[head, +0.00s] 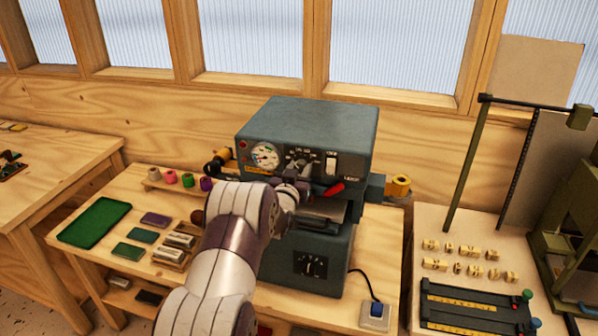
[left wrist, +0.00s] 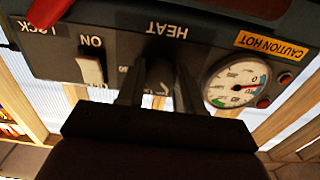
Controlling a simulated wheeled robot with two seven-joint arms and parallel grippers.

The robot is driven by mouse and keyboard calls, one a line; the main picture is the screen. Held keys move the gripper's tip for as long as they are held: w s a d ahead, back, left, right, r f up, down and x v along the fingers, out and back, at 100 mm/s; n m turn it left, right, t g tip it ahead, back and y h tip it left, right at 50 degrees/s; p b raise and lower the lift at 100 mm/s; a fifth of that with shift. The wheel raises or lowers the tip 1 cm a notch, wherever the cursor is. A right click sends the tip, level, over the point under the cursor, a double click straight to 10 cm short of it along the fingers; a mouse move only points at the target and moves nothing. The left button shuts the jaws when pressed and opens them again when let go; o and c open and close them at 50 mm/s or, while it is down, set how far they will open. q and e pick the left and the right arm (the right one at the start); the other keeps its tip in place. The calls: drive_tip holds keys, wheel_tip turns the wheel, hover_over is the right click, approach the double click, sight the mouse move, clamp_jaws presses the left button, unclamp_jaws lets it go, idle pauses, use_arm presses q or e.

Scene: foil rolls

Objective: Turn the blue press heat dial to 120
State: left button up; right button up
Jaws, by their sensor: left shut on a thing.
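The blue-grey press (head: 310,125) stands on the wooden bench, its control panel facing me. My left gripper (head: 300,174) is up against the panel between the gauge and the white switch. In the left wrist view the panel is upside down, and the left gripper (left wrist: 158,88) has one finger on each side of the dark heat dial (left wrist: 160,72) under the HEAT label. It is shut on the dial. The fingers hide most of the dial's scale, so its setting cannot be read. My right gripper is not in view.
The round gauge (head: 265,157) and the white ON switch (head: 331,164) flank the dial closely. A red lever (head: 333,190) lies just below right. A second dark dial (head: 311,264) is on the lower body. Coloured foil rolls (head: 188,180) and a green tray (head: 94,222) are at left.

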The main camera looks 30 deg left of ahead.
use_arm(q)
drive_tip(key=shift+f+m+b, duration=0.3)
drive_tip(key=shift+b, duration=0.3)
drive_tip(key=m+b, duration=0.9)
drive_tip(key=b, duration=0.6)
drive_tip(key=shift+r+m+b, duration=0.2)
drive_tip(key=shift+m+b, duration=0.9)
drive_tip(key=shift+b, duration=0.05)
drive_tip(key=o, duration=1)
drive_tip(key=shift+r, duration=0.1)
drive_tip(key=shift+o, duration=0.2)
drive_tip(key=b+v, duration=0.3)
drive_tip(key=v, duration=0.9)
drive_tip(key=shift+s, duration=0.45)
